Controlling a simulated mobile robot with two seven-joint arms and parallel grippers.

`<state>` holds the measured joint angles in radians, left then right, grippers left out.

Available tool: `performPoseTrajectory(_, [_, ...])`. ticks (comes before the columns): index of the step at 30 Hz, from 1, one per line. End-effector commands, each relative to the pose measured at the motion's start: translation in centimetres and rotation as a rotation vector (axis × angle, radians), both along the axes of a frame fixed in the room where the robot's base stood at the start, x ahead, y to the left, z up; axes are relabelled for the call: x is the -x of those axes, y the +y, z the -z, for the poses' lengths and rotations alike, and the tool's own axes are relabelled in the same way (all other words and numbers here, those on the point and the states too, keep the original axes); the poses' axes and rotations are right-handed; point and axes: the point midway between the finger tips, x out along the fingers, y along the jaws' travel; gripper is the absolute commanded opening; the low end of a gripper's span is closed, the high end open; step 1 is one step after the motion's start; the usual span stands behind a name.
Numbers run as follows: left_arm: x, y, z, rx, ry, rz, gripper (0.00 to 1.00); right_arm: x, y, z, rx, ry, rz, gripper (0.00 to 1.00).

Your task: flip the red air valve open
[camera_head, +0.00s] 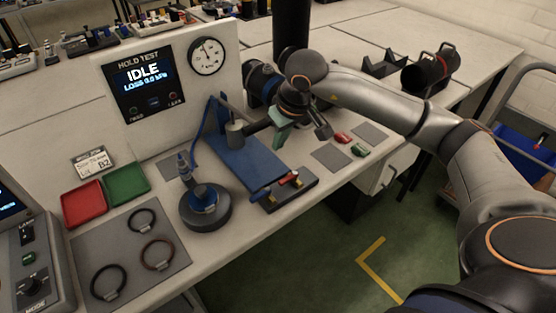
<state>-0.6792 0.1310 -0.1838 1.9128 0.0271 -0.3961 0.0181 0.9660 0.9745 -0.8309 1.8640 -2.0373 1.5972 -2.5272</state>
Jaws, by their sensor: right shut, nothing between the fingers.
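The red air valve handle (290,178) sits with brass-coloured fittings on a dark block (302,191) at the front end of the blue fixture (246,162). The handle is too small to tell its exact position. My right gripper (322,131) is shut and empty. My right arm comes in from the right and partly hides the back of the bench. My left gripper is not in view.
A panel (166,85) reading IDLE with a gauge (207,56) stands behind. Red (83,203) and green (127,184) trays, a mat with rings (88,243) and a round dark stand (205,207) are left. Small red (343,137) and green (359,150) pieces lie right.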

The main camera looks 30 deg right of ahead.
Motion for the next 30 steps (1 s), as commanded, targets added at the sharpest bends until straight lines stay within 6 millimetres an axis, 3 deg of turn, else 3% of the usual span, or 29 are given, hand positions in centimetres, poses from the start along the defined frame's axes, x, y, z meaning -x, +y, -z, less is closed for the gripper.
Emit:
performPoseTrajectory(11, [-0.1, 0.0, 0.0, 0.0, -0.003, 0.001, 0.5, -0.2, 0.2, 1.1, -0.006, 0.003, 0.0, 0.0])
performPoseTrajectory(25, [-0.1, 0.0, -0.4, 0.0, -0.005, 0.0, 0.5, -3.2, 0.6, 10.0, -0.009, 0.007, 0.0, 0.0])
performPoseTrajectory(30, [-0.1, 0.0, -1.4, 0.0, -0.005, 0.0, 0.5, -0.7, 0.2, 9.5, -0.005, 0.002, -0.002, 0.0])
